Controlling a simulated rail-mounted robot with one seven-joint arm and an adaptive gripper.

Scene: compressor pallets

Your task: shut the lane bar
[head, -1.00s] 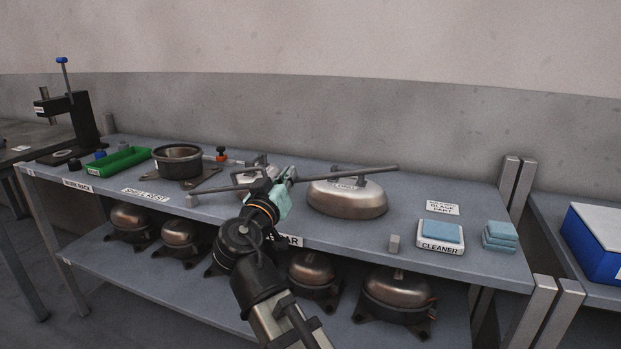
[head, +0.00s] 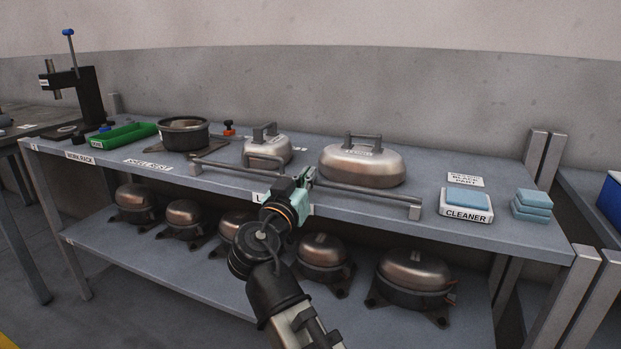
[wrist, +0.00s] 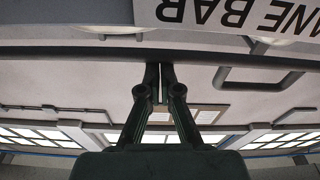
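The lane bar (head: 358,192) is a long dark bar along the front of the upper shelf. It runs from a grey post (head: 195,168) on the left to a second grey post (head: 414,208) on the right, and its right end appears to lie at that post. My gripper (head: 307,178) is at the bar's middle. In the wrist view my gripper's fingers (wrist: 160,78) are together with nothing visible between them, and their tips meet or nearly meet the bar (wrist: 90,53). The LANE BAR label (wrist: 235,12) shows upside down there; my gripper partly hides it in the head view.
Two metal shells with handles, a smaller one (head: 267,151) and a larger one (head: 362,167), stand behind the bar. A dark pot (head: 183,135) and green tray (head: 124,136) are left. A cleaner pad (head: 467,200) and blue cloths (head: 533,202) are right. Compressors (head: 413,280) fill the lower shelf.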

